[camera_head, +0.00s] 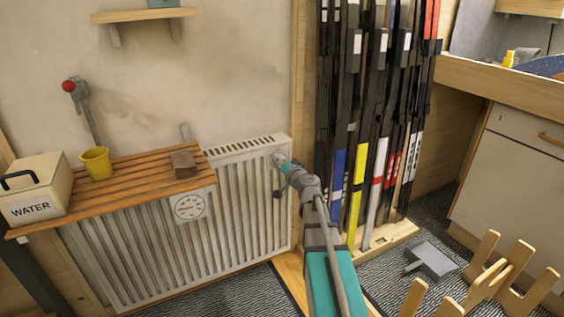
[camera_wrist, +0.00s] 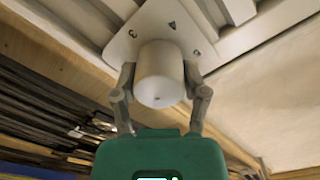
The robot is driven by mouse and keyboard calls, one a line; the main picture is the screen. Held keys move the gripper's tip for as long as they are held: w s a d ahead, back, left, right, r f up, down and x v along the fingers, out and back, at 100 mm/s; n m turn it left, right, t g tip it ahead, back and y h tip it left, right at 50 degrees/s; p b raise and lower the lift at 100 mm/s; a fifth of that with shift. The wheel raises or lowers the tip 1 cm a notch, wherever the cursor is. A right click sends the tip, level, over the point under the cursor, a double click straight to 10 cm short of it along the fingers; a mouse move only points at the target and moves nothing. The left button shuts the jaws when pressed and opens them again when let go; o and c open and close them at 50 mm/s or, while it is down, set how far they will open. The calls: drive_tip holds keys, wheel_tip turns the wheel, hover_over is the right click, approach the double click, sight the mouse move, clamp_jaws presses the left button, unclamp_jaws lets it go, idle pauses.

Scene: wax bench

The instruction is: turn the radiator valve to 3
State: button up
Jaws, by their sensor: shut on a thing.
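The radiator valve is a white round knob (camera_wrist: 160,70) on a pale plate (camera_wrist: 122,45) in the wrist view. The plate carries dark numerals: a 3 at its left, what looks like a 4 at the top and another, hard to read, at the right. A small dark dot shows on the knob's end face; I cannot tell which number the knob is set to. My gripper (camera_wrist: 160,84) has one finger on each side of the knob and is shut on it. In the head view my gripper (camera_head: 284,165) is at the upper right end of the white radiator (camera_head: 150,245), largely hiding the knob.
A slatted wooden shelf (camera_head: 130,190) over the radiator holds a WATER box (camera_head: 40,190), a yellow mug (camera_head: 97,163) and a brown block (camera_head: 183,164). Skis (camera_head: 375,130) stand in a rack close right of my gripper. A grey dustpan-like thing (camera_head: 432,262) lies on the floor.

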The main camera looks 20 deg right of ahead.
drive_tip(key=m, duration=1.2)
drive_tip(key=shift+d+f+y, duration=0.1)
drive_tip(key=shift+y, duration=0.2)
drive_tip(key=m, duration=0.6)
drive_tip(key=shift+m, duration=0.4)
drive_tip(key=m+b, duration=0.1)
drive_tip(key=m, duration=0.5)
drive_tip(key=shift+f, duration=0.1)
drive_tip(key=o, duration=1.1)
drive_tip(key=shift+o, duration=0.2)
